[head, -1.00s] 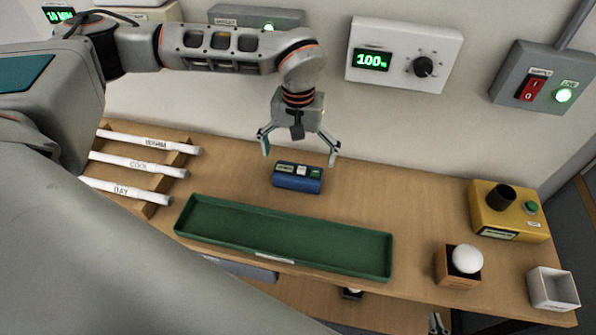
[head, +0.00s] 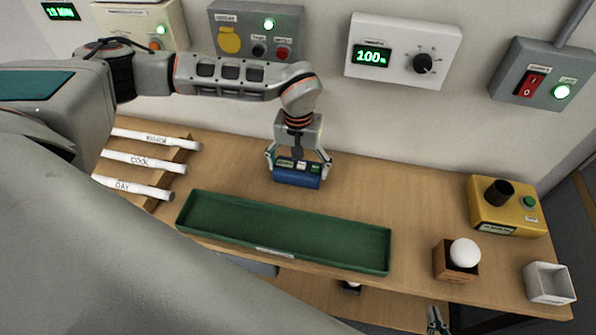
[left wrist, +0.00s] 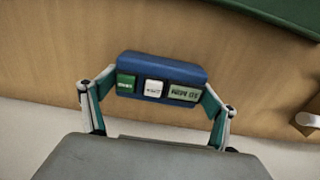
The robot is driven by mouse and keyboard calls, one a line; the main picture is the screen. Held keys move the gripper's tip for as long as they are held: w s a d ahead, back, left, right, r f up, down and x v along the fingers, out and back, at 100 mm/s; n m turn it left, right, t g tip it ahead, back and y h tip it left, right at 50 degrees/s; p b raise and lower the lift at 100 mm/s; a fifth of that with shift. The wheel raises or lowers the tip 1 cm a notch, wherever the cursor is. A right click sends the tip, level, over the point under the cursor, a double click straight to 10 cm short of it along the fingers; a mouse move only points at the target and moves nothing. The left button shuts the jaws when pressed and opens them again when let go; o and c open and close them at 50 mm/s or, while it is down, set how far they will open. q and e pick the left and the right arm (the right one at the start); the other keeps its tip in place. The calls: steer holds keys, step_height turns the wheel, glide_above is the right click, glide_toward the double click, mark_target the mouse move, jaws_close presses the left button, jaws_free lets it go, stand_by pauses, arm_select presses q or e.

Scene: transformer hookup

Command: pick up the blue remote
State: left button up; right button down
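The blue remote (head: 297,180) lies on the wooden table behind the green tray. It has a small display and green and white buttons on top. My left gripper (head: 298,165) is down over it from above, one finger at each end. In the left wrist view, the remote (left wrist: 162,78) sits between the fingertips (left wrist: 160,90), which appear to touch both its ends. It seems to rest on the table still. Part of my right gripper (head: 438,320) shows small at the bottom edge; its opening is unclear.
The long green tray (head: 280,240) is in front of the remote. A rack with labelled white tubes (head: 140,160) is at left. A yellow box (head: 508,205), a wooden holder with a white bulb (head: 456,260) and a white open box (head: 549,284) are at right. Panels hang on the wall behind.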

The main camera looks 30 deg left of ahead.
arm_select(q)
steer(key=c, duration=0.4)
